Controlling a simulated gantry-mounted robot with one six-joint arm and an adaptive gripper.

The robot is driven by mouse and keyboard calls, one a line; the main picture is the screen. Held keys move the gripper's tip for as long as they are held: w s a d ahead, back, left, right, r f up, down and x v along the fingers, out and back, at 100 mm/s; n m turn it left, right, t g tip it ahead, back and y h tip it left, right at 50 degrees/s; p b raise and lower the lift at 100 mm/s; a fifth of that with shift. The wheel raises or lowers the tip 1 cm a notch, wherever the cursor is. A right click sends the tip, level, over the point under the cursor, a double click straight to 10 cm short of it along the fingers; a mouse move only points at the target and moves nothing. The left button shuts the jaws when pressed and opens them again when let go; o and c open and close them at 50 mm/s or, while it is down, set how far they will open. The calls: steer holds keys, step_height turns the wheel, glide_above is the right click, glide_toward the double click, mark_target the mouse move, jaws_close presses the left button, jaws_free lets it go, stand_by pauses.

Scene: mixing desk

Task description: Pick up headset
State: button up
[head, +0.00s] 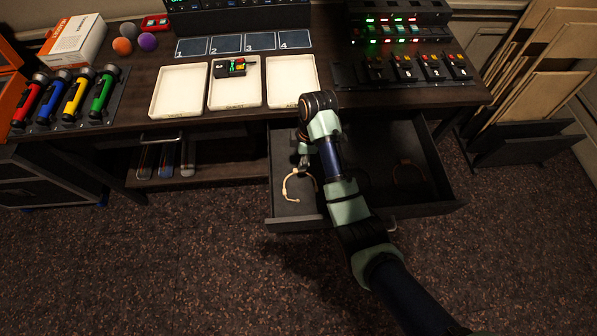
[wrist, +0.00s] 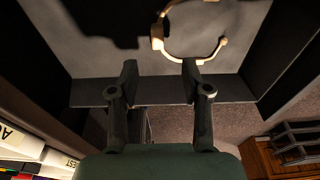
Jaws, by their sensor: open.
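A tan headset (head: 286,187) lies in the left part of the open drawer (head: 290,225) in the head view. In the wrist view the headset (wrist: 157,32) shows as a curved band with a small pad at each end, beyond the fingertips, partly cut off at the top edge.
Three white trays (head: 178,92) stand on the desk behind the drawer; the middle one holds a small device (head: 237,67). Several flashlights (head: 73,93) stand at left; a panel rack (head: 530,140) stands at right.

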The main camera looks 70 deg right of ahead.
steer(key=shift+w+a+f+b, duration=0.15)
steer(key=shift+f+b, duration=0.4)
steer(key=shift+f, duration=0.55)
steer(key=f+b, duration=0.1)
steer(key=f, duration=0.1)
steer(key=f+b, duration=0.2)
steer(key=f, duration=0.1)
steer(key=shift+w+f, duration=0.25)
steer(key=shift+f, duration=0.1)
steer(key=shift+c, duration=0.5)
steer(key=shift+r, duration=0.1)
jaws_close()
